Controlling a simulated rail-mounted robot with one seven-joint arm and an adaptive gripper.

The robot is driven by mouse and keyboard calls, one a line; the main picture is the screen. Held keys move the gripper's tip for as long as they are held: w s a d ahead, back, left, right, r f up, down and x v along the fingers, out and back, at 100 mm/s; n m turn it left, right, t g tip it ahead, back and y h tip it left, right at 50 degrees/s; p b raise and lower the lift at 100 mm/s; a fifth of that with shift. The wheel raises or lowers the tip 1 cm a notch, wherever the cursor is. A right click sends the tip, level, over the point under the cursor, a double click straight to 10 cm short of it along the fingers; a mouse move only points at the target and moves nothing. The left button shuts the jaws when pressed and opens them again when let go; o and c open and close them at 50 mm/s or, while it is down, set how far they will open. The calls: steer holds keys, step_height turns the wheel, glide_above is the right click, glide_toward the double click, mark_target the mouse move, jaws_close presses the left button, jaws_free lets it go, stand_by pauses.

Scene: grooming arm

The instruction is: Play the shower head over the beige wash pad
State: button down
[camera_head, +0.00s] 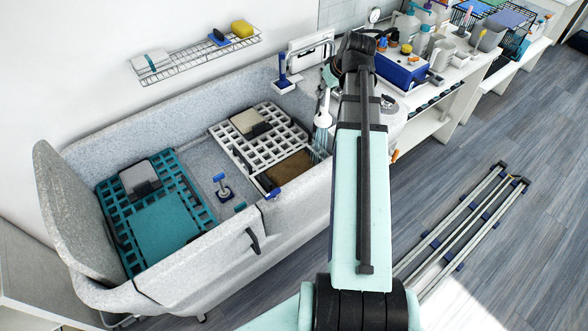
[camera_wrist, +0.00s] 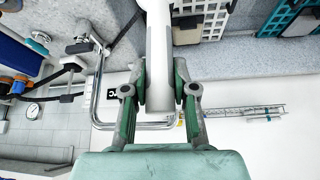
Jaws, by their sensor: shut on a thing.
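The shower head (camera_head: 323,119) is white and hangs head-down over the right end of the grey tub. Pale streaks like water show below it, beside the brown mat (camera_head: 290,170). My gripper (camera_wrist: 160,88) is shut on the white shower handle (camera_wrist: 159,45) in the wrist view; my arm partly hides the grip in the head view. The beige wash pad (camera_head: 246,121) lies at the back of the white grate (camera_head: 231,148), with a dark piece at its front edge. The shower head is to the right of the pad, apart from it.
The grey tub (camera_head: 225,250) also holds a teal grate (camera_head: 203,209) with a teal mat and a grey pad (camera_head: 140,180). A blue-handled tool (camera_head: 222,188) stands between the grates. A wire shelf (camera_head: 195,60) and metal tap (camera_head: 310,42) are behind. A crowded counter stands right.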

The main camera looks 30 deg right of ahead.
steer(key=s+d, duration=0.1)
steer(key=d, duration=0.6)
steer(key=shift+s+d, duration=0.2)
steer(key=shift+s, duration=0.2)
